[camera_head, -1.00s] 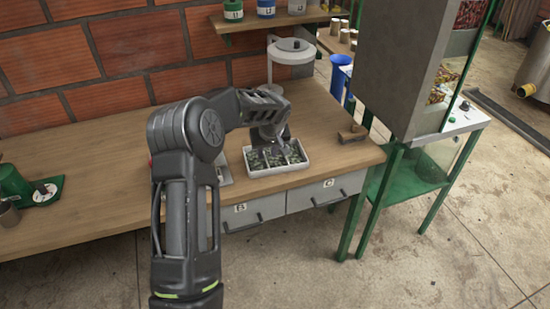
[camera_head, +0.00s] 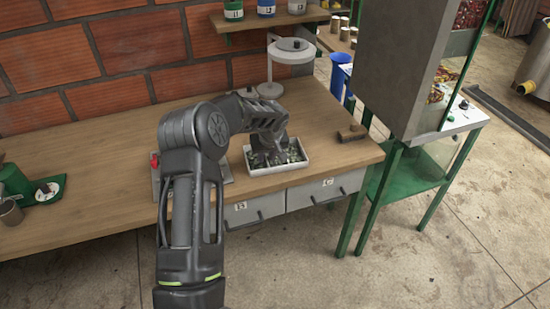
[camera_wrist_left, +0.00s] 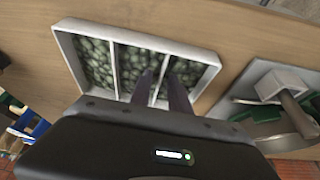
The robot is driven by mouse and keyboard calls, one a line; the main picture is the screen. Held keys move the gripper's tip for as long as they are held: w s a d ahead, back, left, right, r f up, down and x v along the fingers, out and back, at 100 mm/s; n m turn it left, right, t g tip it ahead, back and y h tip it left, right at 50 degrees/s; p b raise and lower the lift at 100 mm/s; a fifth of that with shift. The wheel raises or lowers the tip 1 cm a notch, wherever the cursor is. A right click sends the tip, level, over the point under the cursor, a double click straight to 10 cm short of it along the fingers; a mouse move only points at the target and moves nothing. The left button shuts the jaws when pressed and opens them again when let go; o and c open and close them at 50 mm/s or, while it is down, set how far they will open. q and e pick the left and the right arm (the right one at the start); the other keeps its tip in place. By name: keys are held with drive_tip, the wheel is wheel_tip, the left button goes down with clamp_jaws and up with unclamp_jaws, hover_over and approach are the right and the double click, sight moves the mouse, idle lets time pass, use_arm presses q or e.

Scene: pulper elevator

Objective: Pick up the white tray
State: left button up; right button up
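The white tray (camera_head: 279,171) sits on the wooden bench, above the drawers. It has three compartments holding small dark green pieces, and it also shows in the left wrist view (camera_wrist_left: 66,48). My left gripper (camera_head: 268,160) points down over the tray and covers part of it in the head view. In the wrist view its two dark fingers (camera_wrist_left: 160,84) are apart, one on each side of a white divider of the tray. Whether they touch the divider or the contents is not clear. My right gripper is not in view.
A white round stand (camera_head: 290,52) is behind the tray. A flat grey device (camera_head: 222,172) is close on the left. A tall grey hopper (camera_head: 400,65) stands right of the bench.

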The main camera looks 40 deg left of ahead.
use_arm(q)
clamp_jaws()
idle(1.1)
